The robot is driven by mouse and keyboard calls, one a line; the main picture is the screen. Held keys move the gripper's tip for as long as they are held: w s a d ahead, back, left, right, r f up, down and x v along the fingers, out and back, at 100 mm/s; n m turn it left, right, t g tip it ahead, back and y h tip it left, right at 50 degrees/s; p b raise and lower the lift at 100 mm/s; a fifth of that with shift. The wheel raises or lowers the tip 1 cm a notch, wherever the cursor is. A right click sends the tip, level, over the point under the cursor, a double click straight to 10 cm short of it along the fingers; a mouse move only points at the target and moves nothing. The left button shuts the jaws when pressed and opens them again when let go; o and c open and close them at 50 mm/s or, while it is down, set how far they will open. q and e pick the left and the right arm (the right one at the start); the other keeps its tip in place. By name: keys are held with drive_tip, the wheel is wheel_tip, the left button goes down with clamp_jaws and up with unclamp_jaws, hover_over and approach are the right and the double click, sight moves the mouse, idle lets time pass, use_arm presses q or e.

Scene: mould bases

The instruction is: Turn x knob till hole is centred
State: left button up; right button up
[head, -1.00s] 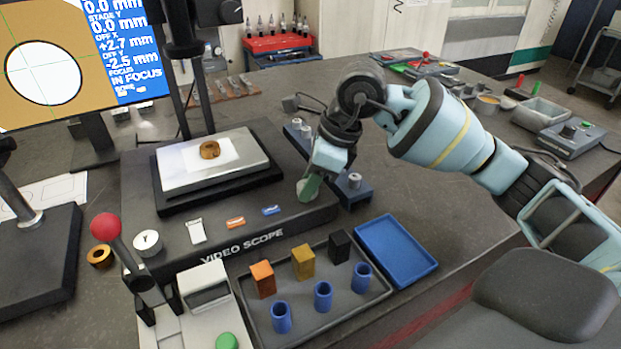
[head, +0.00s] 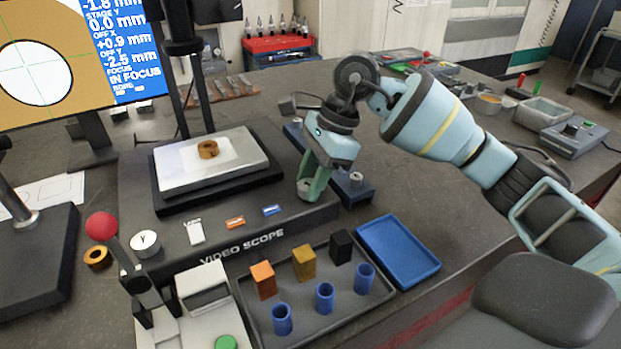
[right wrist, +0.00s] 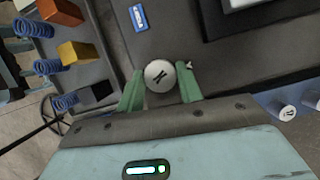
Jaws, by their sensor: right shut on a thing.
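My right gripper (head: 311,190) is shut on the X knob (head: 304,193) at the right front of the video scope base (head: 250,235). In the right wrist view the round silver knob (right wrist: 160,75) sits between the two green fingers, its dark mark tilted. The brass ring part (head: 208,149) lies on the lit stage (head: 230,160). My left gripper is not in view.
The Y knob (head: 145,243) stands at the base's left front. A tray (head: 285,325) with coloured blocks and blue cups and an empty blue tray (head: 398,250) lie in front. A red-ball lever (head: 102,226) rises at the left.

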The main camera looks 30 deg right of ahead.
drive_tip(key=shift+n+g, duration=0.5)
drive_tip(key=shift+n, duration=0.6)
drive_tip(key=shift+r, duration=0.1)
drive_tip(key=o, duration=1)
drive_tip(key=v, duration=0.7)
drive_tip(key=shift+w+d+r+b, duration=0.1)
drive_tip(key=shift+d+r+b, duration=0.05)
drive_tip(key=shift+r+b, duration=0.25)
drive_tip(key=shift+f, duration=0.1)
